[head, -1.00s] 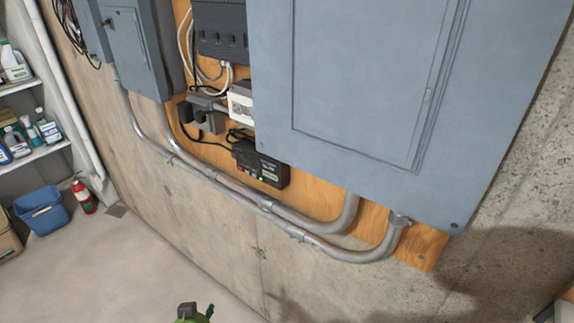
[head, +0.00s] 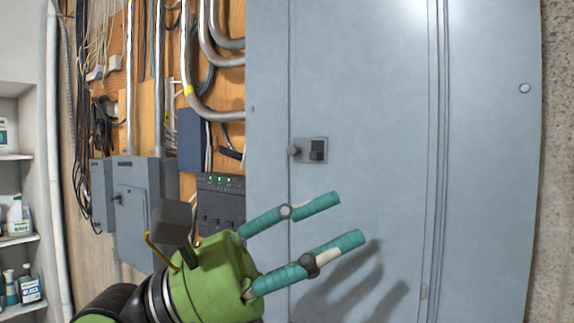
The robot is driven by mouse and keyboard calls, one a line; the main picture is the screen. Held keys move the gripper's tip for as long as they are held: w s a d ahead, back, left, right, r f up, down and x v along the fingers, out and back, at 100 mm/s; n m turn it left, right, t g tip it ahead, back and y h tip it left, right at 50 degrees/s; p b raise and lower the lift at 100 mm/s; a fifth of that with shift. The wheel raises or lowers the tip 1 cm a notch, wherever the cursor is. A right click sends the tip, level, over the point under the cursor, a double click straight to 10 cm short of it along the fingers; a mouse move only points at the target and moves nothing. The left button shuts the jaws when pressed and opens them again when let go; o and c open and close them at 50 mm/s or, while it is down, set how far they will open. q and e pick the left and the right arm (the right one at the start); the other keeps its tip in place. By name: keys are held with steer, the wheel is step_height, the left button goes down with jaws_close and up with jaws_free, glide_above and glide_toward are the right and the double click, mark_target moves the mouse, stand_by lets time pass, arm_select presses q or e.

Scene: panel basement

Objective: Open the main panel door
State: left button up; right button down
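The main panel (head: 488,200) is a large blue-grey metal cabinet filling the right half of the head view. Its door (head: 365,120) is shut, with a seam down its left side and another on the right. A small latch plate with a knob (head: 311,151) sits near the door's left edge. My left gripper (head: 350,219), green with two teal fingers, is in front of the door, below and slightly right of the latch. Its fingers are spread apart with nothing between them, and their shadow falls on the door. My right gripper is out of view.
A smaller grey panel (head: 131,209) and a black box with green lights (head: 221,201) are left of the main panel. Conduits (head: 205,100) and cables run over the plywood. White shelves (head: 17,240) with bottles stand at far left.

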arm_select(q)
steer(key=w+m+t+y, duration=0.3)
steer(key=t+y, duration=0.2)
steer(key=n+t+y, duration=0.2)
steer(key=t+y, duration=0.5)
steer(key=t, duration=0.1)
glide_toward(291, 151)
steer(key=x, duration=0.2)
steer(key=p+x, duration=0.2)
steer(key=x, duration=0.1)
steer(key=p+x, duration=0.2)
steer(key=x, duration=0.1)
steer(key=shift+r, duration=0.2)
steer(key=shift+w+d+f, duration=0.15)
steer(key=shift+w+d, duration=0.15)
steer(key=shift+w, duration=0.1)
jaws_close()
